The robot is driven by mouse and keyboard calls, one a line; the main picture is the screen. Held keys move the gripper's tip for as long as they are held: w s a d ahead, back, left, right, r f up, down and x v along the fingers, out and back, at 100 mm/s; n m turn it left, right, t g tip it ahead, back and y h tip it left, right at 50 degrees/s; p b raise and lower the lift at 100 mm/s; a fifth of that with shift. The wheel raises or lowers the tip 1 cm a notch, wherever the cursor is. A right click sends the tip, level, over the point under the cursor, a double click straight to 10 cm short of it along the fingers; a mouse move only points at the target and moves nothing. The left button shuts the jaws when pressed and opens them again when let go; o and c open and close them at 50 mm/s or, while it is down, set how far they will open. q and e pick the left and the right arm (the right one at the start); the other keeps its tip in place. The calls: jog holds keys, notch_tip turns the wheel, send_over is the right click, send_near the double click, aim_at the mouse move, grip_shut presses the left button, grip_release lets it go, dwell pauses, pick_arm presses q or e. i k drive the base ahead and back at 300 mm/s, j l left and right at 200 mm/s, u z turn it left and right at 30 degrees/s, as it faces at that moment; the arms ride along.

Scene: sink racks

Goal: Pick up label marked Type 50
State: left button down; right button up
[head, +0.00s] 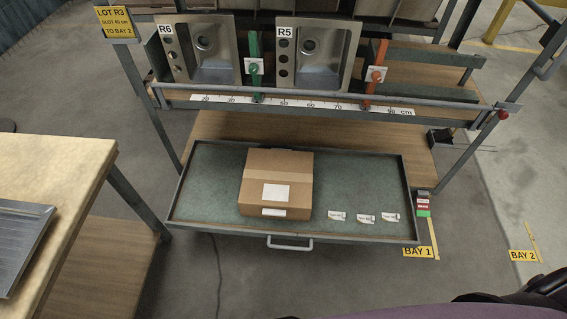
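Three small white labels lie in a row on the green-lined drawer tray (290,231), right of a cardboard box. They are the left label (337,216), the middle label (366,219) and the right label (391,217). Each has small dark print, too small for me to tell which is marked Type 50. They lie apart from each other. Neither of my grippers shows in the head view.
The closed cardboard box (277,165) stands mid-tray with white stickers. The tray has a raised rim and a front handle (290,244). Steel sinks R6 (222,62) and R5 (318,75) stand on the rack above. A wooden table (65,165) is at left.

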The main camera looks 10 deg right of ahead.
aim_at(333, 215)
jog(key=k+l, duration=0.1)
jog(key=l, duration=0.15)
jog(key=k+l, duration=0.1)
jog(key=l, duration=0.2)
jog(key=z, duration=0.95)
